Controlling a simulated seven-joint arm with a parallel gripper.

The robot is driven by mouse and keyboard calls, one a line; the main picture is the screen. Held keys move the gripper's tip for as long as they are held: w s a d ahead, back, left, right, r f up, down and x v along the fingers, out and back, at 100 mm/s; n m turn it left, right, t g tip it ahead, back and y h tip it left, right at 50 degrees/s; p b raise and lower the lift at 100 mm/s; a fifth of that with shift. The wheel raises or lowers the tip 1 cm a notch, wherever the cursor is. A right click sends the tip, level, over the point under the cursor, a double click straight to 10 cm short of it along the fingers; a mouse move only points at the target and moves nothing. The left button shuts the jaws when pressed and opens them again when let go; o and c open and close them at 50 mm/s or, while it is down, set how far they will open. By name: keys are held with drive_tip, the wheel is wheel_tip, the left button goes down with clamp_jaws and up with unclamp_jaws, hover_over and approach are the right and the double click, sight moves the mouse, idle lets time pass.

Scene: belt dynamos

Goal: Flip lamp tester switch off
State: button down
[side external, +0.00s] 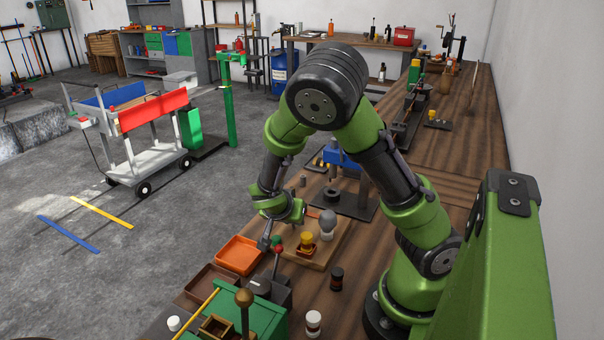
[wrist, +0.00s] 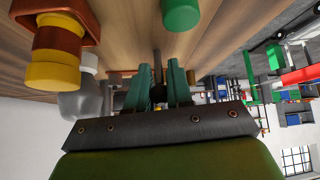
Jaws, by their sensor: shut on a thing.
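The lamp tester appears to be the wooden board (side external: 322,262) in front of my arm. A yellow lamp in a red-brown holder (side external: 306,243) and a grey bulb (side external: 327,222) stand on it. In the wrist view the yellow lamp (wrist: 52,75) is at upper left, with the grey bulb (wrist: 85,98) behind it. My gripper (wrist: 160,75) is shut on a thin dark piece (wrist: 158,92) between its teal fingers, apparently the switch lever. The lever's base and exact tilt are hard to make out. In the side view my gripper (side external: 267,238) is low at the board's left end.
A green knob (wrist: 181,14) is close to the fingers in the wrist view. An orange tray (side external: 239,255) lies left of the board. A green box (side external: 262,316) and dark jar (side external: 337,278) stand nearer the camera. A blue-topped press (side external: 343,158) stands behind.

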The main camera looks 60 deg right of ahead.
drive_tip(key=shift+s+a+f+h, duration=0.1)
drive_tip(key=shift+a+f+h, duration=0.2)
drive_tip(key=shift+h, duration=0.5)
drive_tip(key=shift+a, duration=0.15)
drive_tip(key=c, duration=1.1)
unclamp_jaws()
drive_tip(key=shift+c, duration=0.2)
drive_tip(key=shift+r, duration=0.1)
drive_tip(key=shift+a+r, duration=0.15)
drive_tip(key=shift+r, duration=0.1)
drive_tip(key=v, duration=1.6)
drive_tip(key=shift+a, duration=0.2)
